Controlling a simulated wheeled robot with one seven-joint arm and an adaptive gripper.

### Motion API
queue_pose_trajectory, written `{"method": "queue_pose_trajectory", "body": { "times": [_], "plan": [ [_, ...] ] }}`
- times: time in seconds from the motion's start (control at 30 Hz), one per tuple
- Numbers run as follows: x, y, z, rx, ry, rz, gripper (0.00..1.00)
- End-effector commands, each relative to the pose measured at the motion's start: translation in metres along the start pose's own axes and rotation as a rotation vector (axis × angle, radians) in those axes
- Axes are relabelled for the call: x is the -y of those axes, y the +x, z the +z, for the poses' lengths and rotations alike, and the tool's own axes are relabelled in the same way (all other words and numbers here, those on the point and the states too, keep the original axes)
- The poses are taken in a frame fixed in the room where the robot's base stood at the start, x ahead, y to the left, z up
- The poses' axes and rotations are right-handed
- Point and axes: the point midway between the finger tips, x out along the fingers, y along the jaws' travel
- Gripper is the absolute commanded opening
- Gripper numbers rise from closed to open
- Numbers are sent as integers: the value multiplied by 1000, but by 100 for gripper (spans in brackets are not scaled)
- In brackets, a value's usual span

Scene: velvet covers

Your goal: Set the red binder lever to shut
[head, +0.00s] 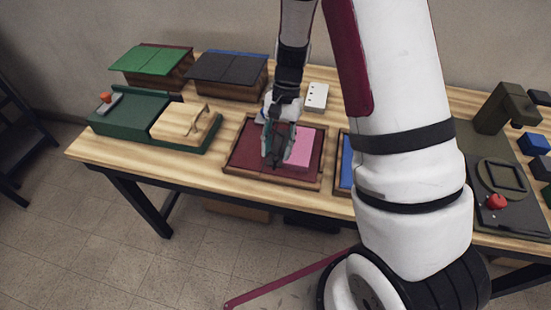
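The dark red binder (243,153) lies open on the wooden table, with a pink block or paper stack (305,149) on its right half. My gripper (276,158) points down over the middle of the binder, at the left edge of the pink stack. The binder's lever cannot be made out; the gripper covers the place between the dark red left part and the pink stack. I cannot tell whether the fingers are open or shut, or whether they touch anything.
A blue item (346,162) lies right of the binder, partly behind my arm. A green device (127,113) with a wooden handled block (184,126) stands left. Boxes with green (150,60) and dark blue (227,67) tops stand behind. An olive machine (497,108) and red knob (496,201) are right.

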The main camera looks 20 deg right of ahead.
Motion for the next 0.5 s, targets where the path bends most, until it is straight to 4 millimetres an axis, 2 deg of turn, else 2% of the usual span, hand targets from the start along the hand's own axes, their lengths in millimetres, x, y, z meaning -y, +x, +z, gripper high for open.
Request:
{"method": "queue_pose_trajectory", "body": {
  "times": [0.03, 0.2, 0.5],
  "plan": [
    [-1, 9, 1, 3, 1, 3, 36],
    [-1, 30, 0, 1, 0, 2, 36],
    [0, 40, 0, -1, 0, 0, 36]
  ]
}}
